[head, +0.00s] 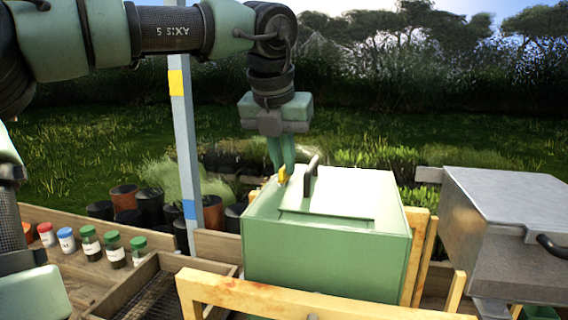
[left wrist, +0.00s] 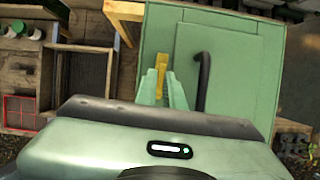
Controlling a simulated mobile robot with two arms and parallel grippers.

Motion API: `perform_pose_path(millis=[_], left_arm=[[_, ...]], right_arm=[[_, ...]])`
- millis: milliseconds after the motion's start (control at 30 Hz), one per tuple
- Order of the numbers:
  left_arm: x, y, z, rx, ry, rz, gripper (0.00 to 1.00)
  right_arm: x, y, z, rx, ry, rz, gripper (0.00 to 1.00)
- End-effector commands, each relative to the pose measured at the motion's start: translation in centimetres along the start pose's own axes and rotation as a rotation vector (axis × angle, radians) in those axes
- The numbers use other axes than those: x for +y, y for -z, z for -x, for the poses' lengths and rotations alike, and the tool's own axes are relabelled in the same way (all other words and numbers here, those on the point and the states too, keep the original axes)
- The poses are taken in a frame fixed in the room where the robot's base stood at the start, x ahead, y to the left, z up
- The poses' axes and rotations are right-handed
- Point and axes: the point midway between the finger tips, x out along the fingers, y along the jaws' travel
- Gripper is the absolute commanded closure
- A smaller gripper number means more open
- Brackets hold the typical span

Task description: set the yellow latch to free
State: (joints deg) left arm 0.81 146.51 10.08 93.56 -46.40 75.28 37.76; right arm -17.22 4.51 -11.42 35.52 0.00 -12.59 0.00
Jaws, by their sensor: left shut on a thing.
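The yellow latch (head: 283,175) is a small yellow piece on the top of a green box (head: 330,260), near its back left edge. It also shows in the left wrist view (left wrist: 161,66). My left gripper (head: 282,170) points down from above, with its green fingers shut on the yellow latch and partly covering it. A black handle (head: 311,176) stands on the box lid (head: 345,192) just right of the latch; the lid lies flat on the box. My right gripper is not in view.
Several small bottles (head: 90,244) with coloured caps stand on the wooden bench at left, beside a mesh-bottomed wooden tray (head: 130,287). A wooden rail (head: 290,300) crosses in front of the green box. A grey metal box (head: 500,215) stands at right. A pale post (head: 184,140) rises behind.

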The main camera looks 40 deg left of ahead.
Motion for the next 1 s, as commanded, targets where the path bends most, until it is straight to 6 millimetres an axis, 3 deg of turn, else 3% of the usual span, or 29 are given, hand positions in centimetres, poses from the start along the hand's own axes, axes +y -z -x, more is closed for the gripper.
perform_pose_path(millis=[667,767,1000], left_arm=[[0.02,0.12,-0.09,0.005,-0.026,0.062,1.00],[0.01,0.11,-0.09,0.005,-0.026,0.061,0.72],[0.02,0.05,-0.04,0.002,-0.025,0.061,0.69]], right_arm=[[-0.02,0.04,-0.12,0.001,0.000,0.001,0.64],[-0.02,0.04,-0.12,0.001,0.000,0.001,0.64],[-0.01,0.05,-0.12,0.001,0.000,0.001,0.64]])
